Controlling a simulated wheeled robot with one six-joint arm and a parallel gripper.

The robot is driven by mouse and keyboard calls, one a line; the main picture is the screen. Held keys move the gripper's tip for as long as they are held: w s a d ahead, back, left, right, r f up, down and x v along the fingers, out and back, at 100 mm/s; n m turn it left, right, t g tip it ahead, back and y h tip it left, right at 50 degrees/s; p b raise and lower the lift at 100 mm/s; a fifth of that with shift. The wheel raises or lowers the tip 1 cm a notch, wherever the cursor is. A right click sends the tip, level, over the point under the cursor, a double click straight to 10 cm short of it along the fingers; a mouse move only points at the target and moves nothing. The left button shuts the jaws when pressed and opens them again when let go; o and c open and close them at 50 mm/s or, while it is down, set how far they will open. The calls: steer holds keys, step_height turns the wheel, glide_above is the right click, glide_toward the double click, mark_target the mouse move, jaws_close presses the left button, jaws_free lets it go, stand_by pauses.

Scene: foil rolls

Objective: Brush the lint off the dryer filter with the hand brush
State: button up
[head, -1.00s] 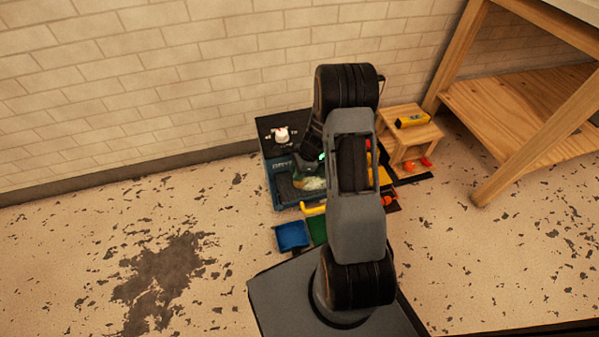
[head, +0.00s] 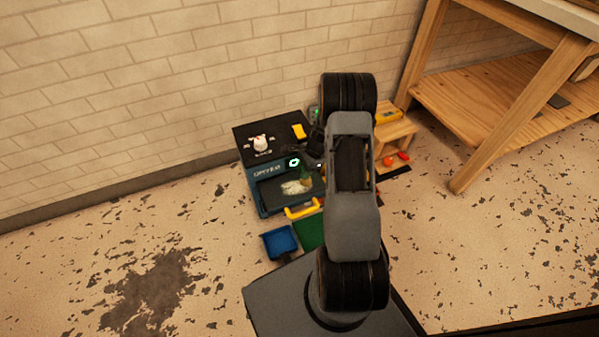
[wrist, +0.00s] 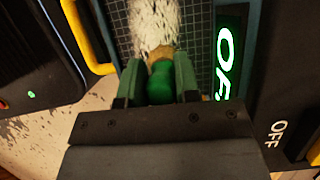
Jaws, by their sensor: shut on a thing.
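The dryer (head: 252,172) is a dark blue and black box against the brick wall. Its mesh filter (head: 267,190) faces up at the front, with a whitish lint patch (head: 293,188). The filter grid (wrist: 201,40) also shows in the wrist view, with pale lint (wrist: 155,18) on it. My gripper (wrist: 158,85) is shut on the green handle of the hand brush (wrist: 160,88). The brush's tan head points at the pale lint; I cannot tell bristles from lint there. In the head view the brush (head: 305,177) is just above the filter's right part, partly hidden by my arm.
A yellow handle (head: 301,209) sticks out at the dryer's front. Floor at left is clear.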

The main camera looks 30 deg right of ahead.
steer(key=shift+s+d, duration=0.1)
steer(key=shift+d, duration=1.1)
steer(key=shift+a+r, duration=0.1)
steer(key=shift+a, duration=0.2)
steer(key=shift+w+a+p, duration=0.2)
steer(key=shift+a+p, duration=0.05)
steer(key=shift+a, duration=1.55)
steer(key=shift+w+a+p, duration=0.15)
steer(key=shift+a+p, duration=0.05)
steer(key=shift+a, duration=1.55)
steer(key=shift+w+a+p, duration=0.2)
steer(key=shift+a+p, duration=0.05)
steer(key=shift+a, duration=1.55)
steer(key=shift+a+r+p, duration=0.2)
steer(key=shift+r+p, duration=0.05)
steer(key=shift+p, duration=0.05)
step_height(320, 180, up, 7)
steer(key=p, duration=0.6)
steer(key=shift+r, duration=0.2)
